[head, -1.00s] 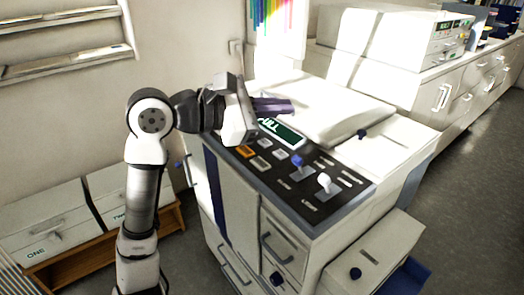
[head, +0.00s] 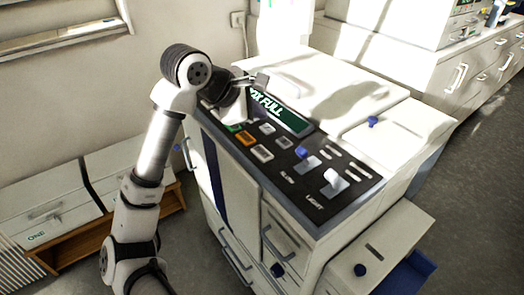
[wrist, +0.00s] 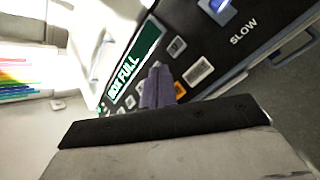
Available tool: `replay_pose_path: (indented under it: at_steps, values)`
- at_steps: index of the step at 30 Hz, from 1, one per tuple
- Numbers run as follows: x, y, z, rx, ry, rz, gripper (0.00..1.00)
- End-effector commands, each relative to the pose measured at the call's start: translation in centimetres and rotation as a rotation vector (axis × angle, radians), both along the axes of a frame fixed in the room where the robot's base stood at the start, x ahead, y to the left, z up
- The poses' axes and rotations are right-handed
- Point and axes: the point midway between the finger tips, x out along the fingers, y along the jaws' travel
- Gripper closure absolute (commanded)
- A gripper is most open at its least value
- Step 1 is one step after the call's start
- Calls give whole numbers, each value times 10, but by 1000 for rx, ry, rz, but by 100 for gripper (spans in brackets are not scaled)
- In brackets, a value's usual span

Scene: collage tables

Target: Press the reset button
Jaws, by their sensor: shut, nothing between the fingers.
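A large white machine has a sloped dark control panel (head: 318,184) with a display (head: 280,110) reading "BOX FULL". An orange button (head: 245,138), a green button (head: 233,127) and several grey buttons (head: 262,153) lie below the display. I cannot read which one is the reset button. My gripper (wrist: 157,68) is shut and empty, its purple-grey fingers pointing at the panel between the display and the buttons in the wrist view. The orange button (wrist: 180,88) shows just beside the fingers, partly hidden.
A blue-knobbed slider (head: 302,153) and a white-knobbed slider (head: 332,176) stand up from the panel's right part. A white lid (head: 350,80) lies behind the display. Drawer boxes (head: 50,205) sit on a wooden shelf at the left. Counters line the back right.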

Motion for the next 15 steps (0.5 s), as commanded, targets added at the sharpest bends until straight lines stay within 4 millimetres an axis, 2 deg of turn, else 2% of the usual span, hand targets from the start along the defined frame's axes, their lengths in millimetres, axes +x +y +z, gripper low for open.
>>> replay_pose_path:
  at_steps: [5,15]
  values:
    - [0,0,-15,-2,1,-1,100]
    - [0,0,-64,-4,2,0,100]
